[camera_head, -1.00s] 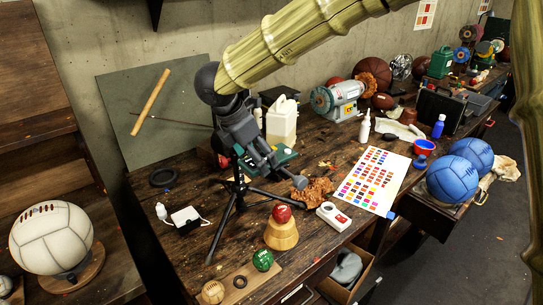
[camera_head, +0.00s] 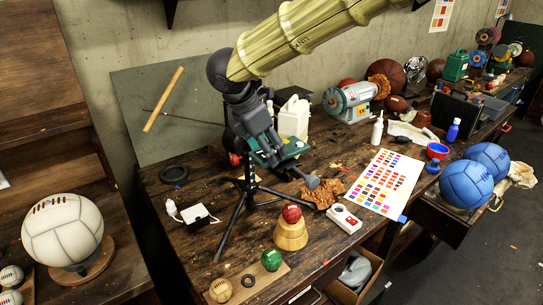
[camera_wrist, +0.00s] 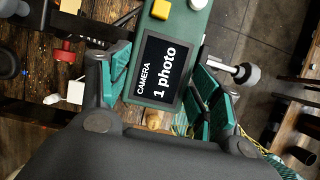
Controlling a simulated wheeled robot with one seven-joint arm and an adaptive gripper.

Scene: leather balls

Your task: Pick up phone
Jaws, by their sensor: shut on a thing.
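The phone (camera_wrist: 158,70) is a dark device with a lit screen reading "CAMERA 1 photo", set in a green body. It lies between the teal-padded fingers of my gripper (camera_wrist: 166,92) in the wrist view. My gripper (camera_head: 283,160) is shut on the phone. In the head view, only a green part of the phone (camera_head: 294,147) shows beside my dark fingers, above the workbench. A black tripod (camera_head: 247,190) stands on the bench just below and left of my gripper; whether it touches the phone is hard to tell.
Small balls and a wooden stand (camera_head: 290,234) are near the front edge.

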